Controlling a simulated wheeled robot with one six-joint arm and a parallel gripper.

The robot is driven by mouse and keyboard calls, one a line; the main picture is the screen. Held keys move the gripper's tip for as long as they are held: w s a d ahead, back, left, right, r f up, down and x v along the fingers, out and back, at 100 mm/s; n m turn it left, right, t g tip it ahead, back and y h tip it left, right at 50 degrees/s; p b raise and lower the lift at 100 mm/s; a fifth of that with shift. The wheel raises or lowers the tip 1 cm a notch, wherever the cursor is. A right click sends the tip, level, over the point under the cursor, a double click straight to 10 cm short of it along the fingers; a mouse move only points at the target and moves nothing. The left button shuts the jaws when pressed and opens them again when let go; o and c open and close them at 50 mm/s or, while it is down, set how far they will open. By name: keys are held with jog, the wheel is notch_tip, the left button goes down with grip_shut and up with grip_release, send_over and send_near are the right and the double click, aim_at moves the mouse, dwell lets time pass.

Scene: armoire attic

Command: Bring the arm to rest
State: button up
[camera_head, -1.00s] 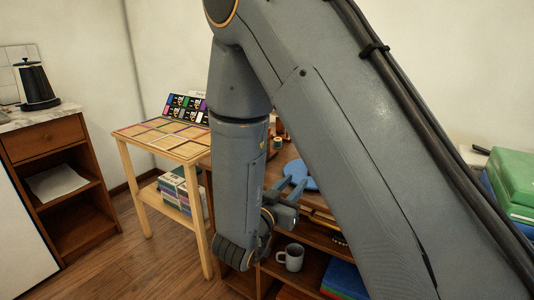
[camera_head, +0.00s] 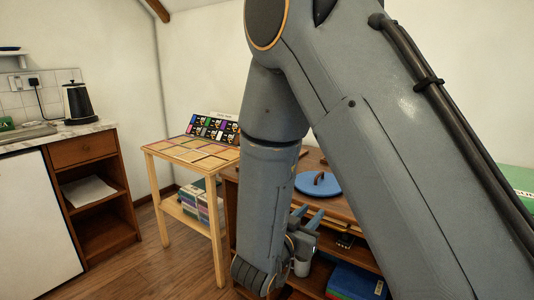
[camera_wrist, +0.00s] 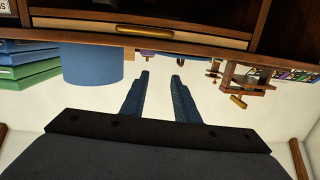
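My gripper (camera_head: 312,217) hangs low at the end of my folded-down grey arm, in front of the brown wooden shelf unit (camera_head: 352,212). In the wrist view its two blue fingers (camera_wrist: 160,74) stand apart with nothing between them, so it is open and empty. My arm covers much of the middle and right of the head view.
A blue round disc (camera_head: 318,183) lies on the unit's top. A blue box (camera_head: 355,283) sits low in it. A light wooden table (camera_head: 167,154) with colour cards stands left. Farther left are a counter (camera_head: 50,139) and a black kettle (camera_head: 77,103). Floor shows between.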

jog(key=s+a+n+g+y, duration=0.5)
jog(key=a+g+y, duration=0.1)
jog(key=a+y, duration=0.45)
jog(key=s+d+n+g+y, duration=0.1)
jog(key=s+d+n+g, duration=0.3)
jog(key=s, duration=0.8)
jog(key=s+d+r+g+h, duration=0.2)
jog(key=s+d+r+g, duration=0.15)
jog(key=s+d, duration=0.45)
jog(key=s+d+r+m+p, duration=0.2)
jog(key=d+r+p, duration=0.4)
jog(key=p, duration=0.8)
jog(key=shift+r+g+p, duration=0.3)
jog(key=shift+r+g, duration=0.05)
